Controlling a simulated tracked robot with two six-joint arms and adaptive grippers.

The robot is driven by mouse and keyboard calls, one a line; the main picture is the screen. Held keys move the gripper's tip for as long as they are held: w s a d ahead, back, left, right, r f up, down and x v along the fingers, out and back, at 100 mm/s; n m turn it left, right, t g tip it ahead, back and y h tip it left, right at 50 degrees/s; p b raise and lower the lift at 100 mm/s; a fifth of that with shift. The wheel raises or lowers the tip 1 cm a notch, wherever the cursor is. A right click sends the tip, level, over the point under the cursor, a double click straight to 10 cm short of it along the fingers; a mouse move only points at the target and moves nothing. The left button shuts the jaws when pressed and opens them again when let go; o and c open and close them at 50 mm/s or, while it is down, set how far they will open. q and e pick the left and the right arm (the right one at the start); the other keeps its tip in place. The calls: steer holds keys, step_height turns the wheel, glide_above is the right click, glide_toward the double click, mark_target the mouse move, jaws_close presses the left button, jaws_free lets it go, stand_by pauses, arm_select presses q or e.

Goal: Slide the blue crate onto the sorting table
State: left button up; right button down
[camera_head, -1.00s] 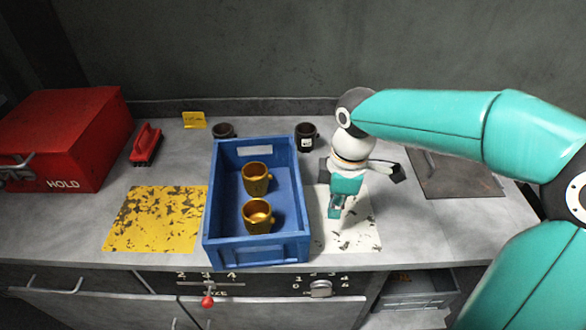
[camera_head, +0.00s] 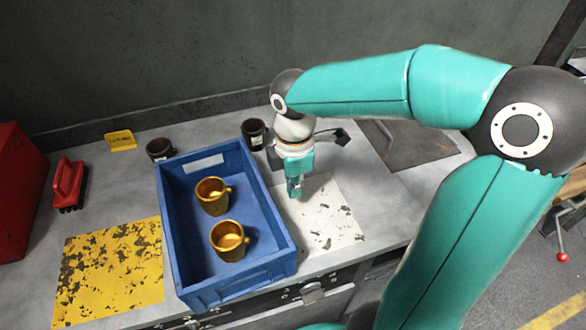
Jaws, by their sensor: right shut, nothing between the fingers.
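The blue crate (camera_head: 184,232) stands upright on the grey worktop (camera_head: 385,200), between a yellow patch and a white patch. Two gold-brown mugs stand in it, one farther back (camera_head: 212,196) and one nearer the front (camera_head: 230,241). My right gripper (camera_head: 295,190) points down just right of the crate's right wall, over the white patch. It is shut and empty, and a small gap seems to part it from the crate. My left gripper is out of view. I cannot tell whether this worktop is the sorting table; no other table shows clearly.
Dark mugs stand behind the crate, at its left (camera_head: 160,150) and right (camera_head: 254,134) back corners. A red brush (camera_head: 69,183), a red box (camera_head: 20,190) and a yellow card (camera_head: 121,140) are at left. The yellow patch (camera_head: 110,270) is bare. A dark plate (camera_head: 410,145) lies at right.

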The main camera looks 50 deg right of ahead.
steer(key=shift+w+a+f+p, duration=0.2)
steer(key=shift+w+a+f, duration=0.15)
steer(key=shift+a, duration=0.3)
steer(key=shift+w+a+f+p, duration=0.15)
steer(key=shift+w+a+f, duration=0.2)
steer(key=shift+a, duration=0.25)
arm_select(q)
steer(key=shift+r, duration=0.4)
arm_select(e)
steer(key=shift+w+a, duration=0.25)
steer(key=shift+a, duration=0.25)
